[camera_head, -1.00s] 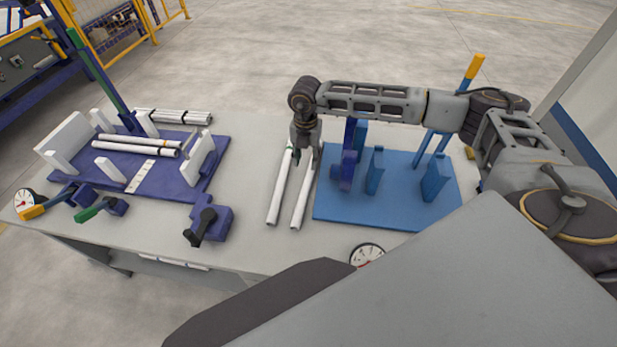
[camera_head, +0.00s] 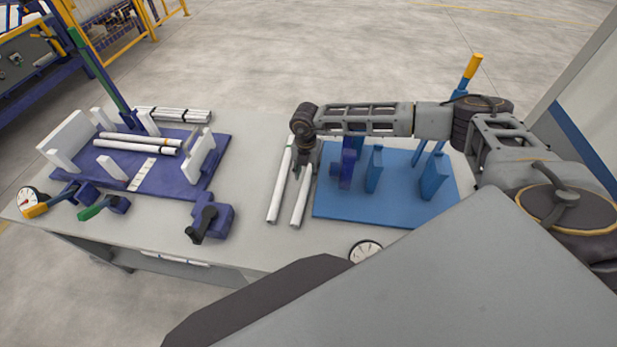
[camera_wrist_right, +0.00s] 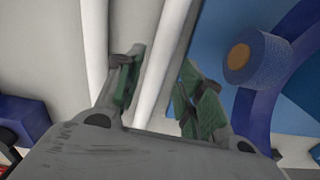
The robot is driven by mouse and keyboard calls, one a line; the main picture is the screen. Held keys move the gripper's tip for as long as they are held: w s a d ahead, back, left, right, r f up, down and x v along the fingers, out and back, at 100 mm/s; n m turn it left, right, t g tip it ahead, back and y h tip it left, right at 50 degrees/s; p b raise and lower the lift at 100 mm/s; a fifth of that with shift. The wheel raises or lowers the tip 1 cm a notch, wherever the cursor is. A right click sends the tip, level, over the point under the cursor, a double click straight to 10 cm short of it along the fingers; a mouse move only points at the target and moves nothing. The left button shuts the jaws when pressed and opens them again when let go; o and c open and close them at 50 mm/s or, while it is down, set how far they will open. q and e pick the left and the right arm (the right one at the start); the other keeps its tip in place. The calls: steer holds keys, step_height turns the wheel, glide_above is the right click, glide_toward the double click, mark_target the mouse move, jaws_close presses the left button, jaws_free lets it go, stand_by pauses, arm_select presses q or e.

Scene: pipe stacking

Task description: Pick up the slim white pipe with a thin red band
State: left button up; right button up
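Two slim white pipes lie side by side on the table in the head view, a left one (camera_head: 279,192) and a right one (camera_head: 301,204). No red band can be made out on either. My right gripper (camera_head: 303,174) points down over their far part. In the right wrist view the right gripper (camera_wrist_right: 163,92) is open, with the right pipe (camera_wrist_right: 166,60) running between its green-padded fingers and the left pipe (camera_wrist_right: 95,45) outside them. I cannot tell whether a finger touches the pipe. My left gripper is not in view.
A blue plate (camera_head: 385,212) with upright blue posts stands just right of the pipes. A purple rack (camera_head: 195,187) holding more white pipes (camera_head: 138,142) is at left. A purple clamp (camera_head: 214,218) and a round gauge (camera_head: 365,250) lie near the front edge.

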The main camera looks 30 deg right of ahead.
mark_target(306, 184)
steer(key=shift+f, duration=0.4)
steer(key=shift+f, duration=0.15)
steer(key=shift+s+a+f+p, duration=0.1)
steer(key=shift+f+p, duration=0.15)
steer(key=shift+f, duration=0.4)
steer(key=shift+s+a+f+p, duration=0.1)
steer(key=shift+s+f+p, duration=0.1)
steer(key=shift+f, duration=0.45)
steer(key=shift+s+a+f+p, duration=0.1)
steer(key=shift+f+p, duration=0.15)
steer(key=shift+f, duration=0.9)
steer(key=c, duration=0.8)
